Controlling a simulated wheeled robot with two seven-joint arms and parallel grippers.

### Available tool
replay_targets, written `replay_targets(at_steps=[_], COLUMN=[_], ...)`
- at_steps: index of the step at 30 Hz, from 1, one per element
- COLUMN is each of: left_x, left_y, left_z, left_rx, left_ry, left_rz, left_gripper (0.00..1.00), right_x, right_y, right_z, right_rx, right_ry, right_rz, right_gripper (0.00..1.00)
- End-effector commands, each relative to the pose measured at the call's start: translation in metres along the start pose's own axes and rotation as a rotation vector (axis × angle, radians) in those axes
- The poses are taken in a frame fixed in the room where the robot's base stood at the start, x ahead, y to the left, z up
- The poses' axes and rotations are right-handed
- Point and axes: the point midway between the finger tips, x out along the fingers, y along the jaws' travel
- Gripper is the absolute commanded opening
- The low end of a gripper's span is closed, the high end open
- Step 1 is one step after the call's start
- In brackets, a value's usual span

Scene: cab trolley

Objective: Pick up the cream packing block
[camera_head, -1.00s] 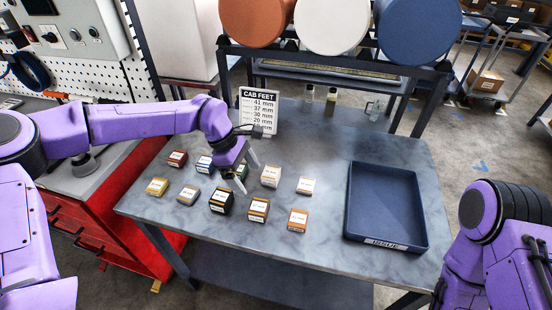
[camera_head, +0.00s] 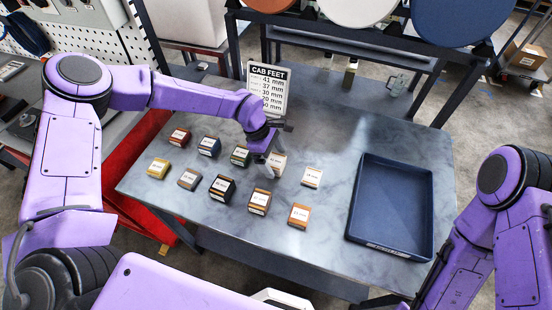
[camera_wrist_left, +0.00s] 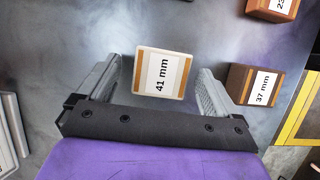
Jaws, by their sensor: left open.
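The cream packing block (camera_head: 280,166) stands in the back row on the grey table, partly hidden behind my left gripper in the head view. In the left wrist view the cream block (camera_wrist_left: 160,75) has a white label reading 41 mm with brown-orange bands at the edges. My left gripper (camera_head: 268,158) is over it, pointing down. In the wrist view its open fingers (camera_wrist_left: 161,68) lie on either side of the block, with a gap on each side. My right arm shows at the right, but its gripper is out of view.
Several labelled blocks stand close by, including a brown 37 mm block (camera_wrist_left: 252,86) near one finger and an orange-topped block (camera_head: 299,215). A CAB FEET sign (camera_head: 268,88) stands behind.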

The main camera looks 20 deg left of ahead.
Motion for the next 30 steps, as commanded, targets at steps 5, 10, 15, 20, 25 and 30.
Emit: replay_targets(at_steps=[5,10,15,20,25,30], left_x=[0.016,0.016,0.016,0.016,0.014,-0.002], left_y=[0.001,0.001,0.001,0.001,0.001,0.002], left_z=[0.0,0.0,0.0,0.0,0.001,0.008], left_rx=[0.001,0.001,0.001,0.001,0.002,0.003], left_ry=[0.0,0.0,0.0,0.0,0.0,-0.002], left_rz=[0.001,0.002,0.002,0.002,0.002,0.005], left_gripper=[0.94,0.94,0.38,0.35,0.35,0.35], right_x=[-0.006,-0.005,-0.005,-0.005,-0.004,0.002], right_y=[0.001,0.001,0.001,0.001,0.001,0.0], right_z=[-0.002,-0.002,-0.002,-0.002,-0.001,0.001], right_rx=[0.0,0.0,0.0,0.0,0.0,0.0], right_ry=[0.0,-0.001,-0.001,-0.001,-0.001,-0.001], right_rz=[0.0,0.001,0.0,0.0,0.0,0.0], right_gripper=[0.43,0.43,0.43,0.43,0.43,0.43])
